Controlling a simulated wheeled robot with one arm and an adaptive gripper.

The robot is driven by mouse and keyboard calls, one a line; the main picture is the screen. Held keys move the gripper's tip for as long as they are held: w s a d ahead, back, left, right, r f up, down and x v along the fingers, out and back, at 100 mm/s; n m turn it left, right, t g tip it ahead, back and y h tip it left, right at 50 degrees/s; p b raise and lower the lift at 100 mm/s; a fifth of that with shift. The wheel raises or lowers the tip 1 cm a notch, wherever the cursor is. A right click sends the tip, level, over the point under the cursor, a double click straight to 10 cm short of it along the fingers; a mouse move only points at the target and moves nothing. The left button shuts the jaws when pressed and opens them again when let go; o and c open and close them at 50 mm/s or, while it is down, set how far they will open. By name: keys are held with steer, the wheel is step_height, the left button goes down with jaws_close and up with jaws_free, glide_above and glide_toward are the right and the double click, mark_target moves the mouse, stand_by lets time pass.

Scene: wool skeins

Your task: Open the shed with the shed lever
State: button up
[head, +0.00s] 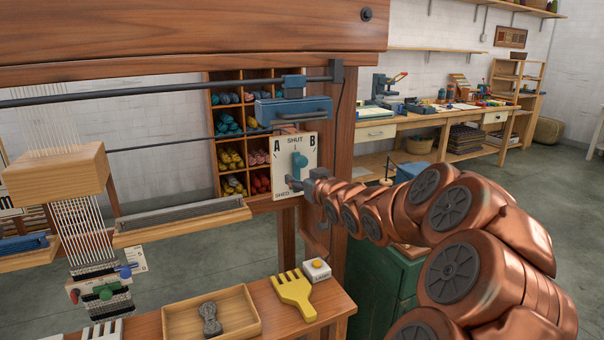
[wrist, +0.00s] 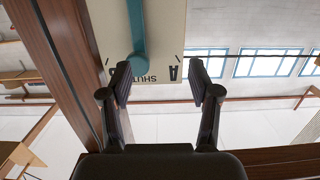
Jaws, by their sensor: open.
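The shed lever is a teal handle (head: 300,161) on a pale plate (head: 284,157) marked A, SHUT, B and SHED, fixed to the wooden loom post. The handle points up toward SHUT. My gripper (head: 292,183) is open in front of the plate's lower part. In the wrist view the plate (wrist: 168,40) appears upside down, and the teal lever (wrist: 137,35) reaches down toward SHUT. Its end is ahead of my open fingers (wrist: 163,85), nearer the left finger. Nothing is held. I cannot tell whether a finger touches the lever.
A blue box (head: 292,110) hangs on a rail above the plate. A green cabinet (head: 385,280) stands under my arm.

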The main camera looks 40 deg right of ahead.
mark_target(303, 163)
steer(key=shift+t, duration=0.7)
steer(key=shift+w+d+r, duration=0.2)
steer(key=shift+w+d, duration=0.75)
steer(key=shift+w, duration=0.05)
steer(key=shift+w+d+r, duration=0.25)
steer(key=shift+w+d, duration=0.65)
steer(key=shift+w, duration=0.05)
steer(key=shift+w+d+r, duration=0.2)
steer(key=shift+w+d, duration=0.75)
steer(key=shift+w, duration=0.05)
jaws_close()
